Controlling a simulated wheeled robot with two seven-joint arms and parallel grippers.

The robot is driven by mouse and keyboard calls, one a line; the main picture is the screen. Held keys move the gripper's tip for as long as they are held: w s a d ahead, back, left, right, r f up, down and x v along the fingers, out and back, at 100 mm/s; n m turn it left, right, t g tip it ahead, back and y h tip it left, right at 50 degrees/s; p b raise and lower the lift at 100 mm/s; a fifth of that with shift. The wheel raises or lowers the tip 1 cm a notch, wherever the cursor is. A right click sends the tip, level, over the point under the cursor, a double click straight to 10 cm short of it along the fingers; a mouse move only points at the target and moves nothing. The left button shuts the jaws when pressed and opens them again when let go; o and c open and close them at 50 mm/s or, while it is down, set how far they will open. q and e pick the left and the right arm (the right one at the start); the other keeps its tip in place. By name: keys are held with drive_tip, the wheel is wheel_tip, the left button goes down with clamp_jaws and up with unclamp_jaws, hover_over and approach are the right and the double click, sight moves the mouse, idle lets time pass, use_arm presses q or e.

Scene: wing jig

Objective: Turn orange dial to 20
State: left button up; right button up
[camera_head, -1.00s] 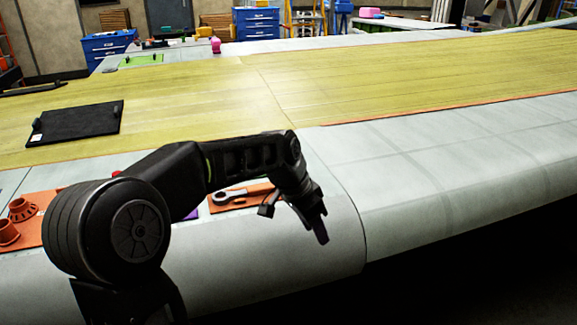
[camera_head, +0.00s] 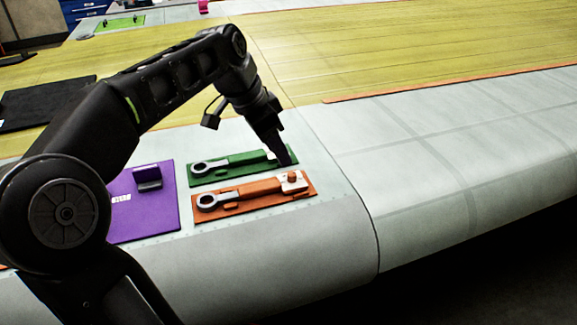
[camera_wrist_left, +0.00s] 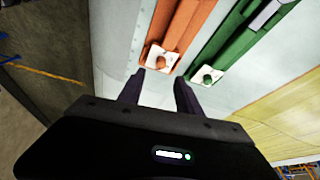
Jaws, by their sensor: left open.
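The orange dial (camera_head: 292,177) is a small knob on a pale plate at the right end of an orange tool board (camera_head: 255,193), which also holds a wrench. In the left wrist view the orange dial (camera_wrist_left: 161,62) lies just beyond the fingertips, roughly between their lines. My left gripper (camera_head: 284,158) is open and empty, pointing down over the right end of the green board. In the wrist view its two dark fingers (camera_wrist_left: 158,86) are apart, and the dial is not between them. The numbers on the dial are too small to read. My right gripper is not in view.
A green board (camera_head: 215,174) with a similar wrench lies just behind the orange one; its dial (camera_wrist_left: 207,76) shows in the wrist view. A purple board (camera_head: 150,220) lies to the left. The wing surface to the right (camera_head: 440,150) is clear.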

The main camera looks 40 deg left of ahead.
sight(291, 174)
use_arm(q)
drive_tip(key=shift+w+f, duration=0.25)
drive_tip(key=shift+f, duration=0.15)
drive_tip(key=p+x, duration=0.1)
drive_tip(key=x, duration=0.6)
clamp_jaws()
idle(0.3)
